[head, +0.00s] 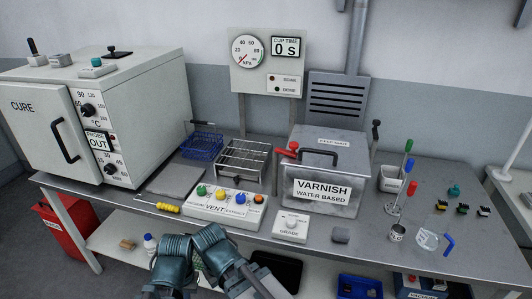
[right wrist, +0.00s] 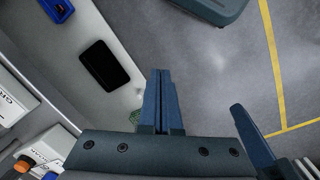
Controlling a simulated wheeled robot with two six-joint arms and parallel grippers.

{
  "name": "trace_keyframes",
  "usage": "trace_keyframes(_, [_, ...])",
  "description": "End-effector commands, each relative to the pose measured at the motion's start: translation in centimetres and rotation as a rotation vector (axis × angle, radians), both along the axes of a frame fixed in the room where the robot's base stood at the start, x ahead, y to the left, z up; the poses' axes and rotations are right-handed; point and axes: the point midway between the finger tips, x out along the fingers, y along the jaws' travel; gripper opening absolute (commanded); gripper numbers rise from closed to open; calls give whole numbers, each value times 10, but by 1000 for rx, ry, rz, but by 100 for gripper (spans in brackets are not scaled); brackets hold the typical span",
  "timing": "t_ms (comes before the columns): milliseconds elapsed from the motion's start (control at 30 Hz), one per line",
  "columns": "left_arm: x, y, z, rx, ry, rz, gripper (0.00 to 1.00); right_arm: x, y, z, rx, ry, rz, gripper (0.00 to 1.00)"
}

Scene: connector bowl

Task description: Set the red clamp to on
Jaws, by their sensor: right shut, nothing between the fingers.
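The red clamp (head: 288,151) is a red-handled lever at the upper left edge of the grey varnish box (head: 322,199) in the head view. My two teal arms are folded close together at the bottom centre of the head view, well in front of the box and apart from the clamp. My right gripper (right wrist: 161,76) is shut and empty in the right wrist view, its blue fingers together above the lower shelf and floor. A separate blue finger at the right of that view may belong to my left gripper; its jaw state is hidden.
The vent panel (head: 222,211) with coloured knobs and the grade dial box (head: 291,228) stand along the bench front. A wire rack (head: 241,158) is left of the varnish box. A cure oven (head: 100,120) fills the left end. Small tools and connectors lie at right.

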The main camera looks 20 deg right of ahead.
Motion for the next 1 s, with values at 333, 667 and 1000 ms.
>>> trace_keyframes(333, [0,0,0,0,0,0,0,20,-29,-1,35,-27,-94,0])
trace_keyframes(667, [0,0,-1,0,0,0,0,43,-72,-2,80,-70,-221,0])
trace_keyframes(1000, [0,0,-1,0,0,0,0,66,-118,-1,56,-122,-252,0])
